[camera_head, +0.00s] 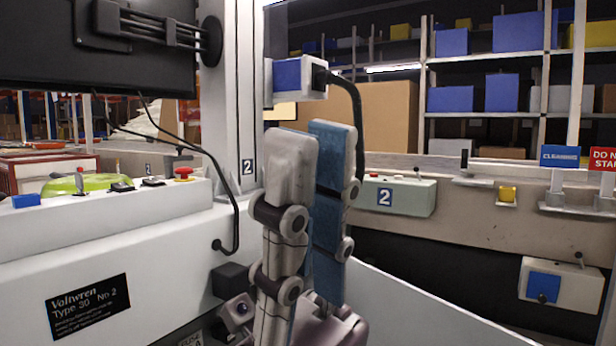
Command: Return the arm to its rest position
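My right gripper (312,145) stands in the lower middle of the head view, with its two fingers pointing up. The near finger is pale grey, and the blue pad on the inside of the far finger shows beside it. The fingers look apart, and I see nothing held between them. My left gripper is not in view.
A white machine housing (150,245) fills the left, with a white post (232,120) and a dark monitor (110,50) above. A green control box (395,194) sits on the right ledge. Signs (558,156) and a box with a blue button (543,286) stand further right.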

